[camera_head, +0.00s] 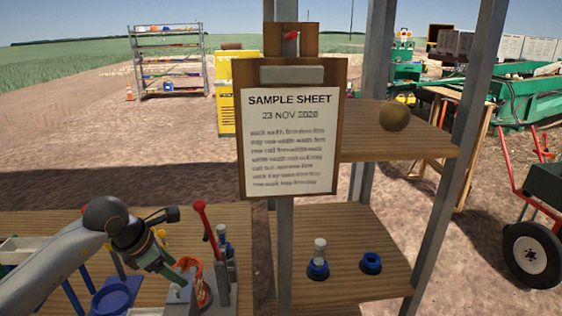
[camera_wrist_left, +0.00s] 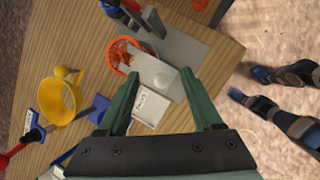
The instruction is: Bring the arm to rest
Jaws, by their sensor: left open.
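My left arm (camera_head: 50,268) comes in from the left over the wooden bench, its elbow bent and its hand tilted down to the right. My left gripper (camera_head: 180,272) is beside an orange net-like item (camera_head: 197,284) and a grey lever device with a red-tipped handle (camera_head: 201,222). In the left wrist view the green fingers of the gripper (camera_wrist_left: 163,76) are spread apart. A light grey plate with a round knob (camera_wrist_left: 157,76) shows between and beyond them, with no visible grip on it. My right gripper is not in the head view.
A clipboard sample sheet (camera_head: 292,140) hangs on a post. A brown onion (camera_head: 394,117) sits on the upper shelf (camera_head: 425,147).

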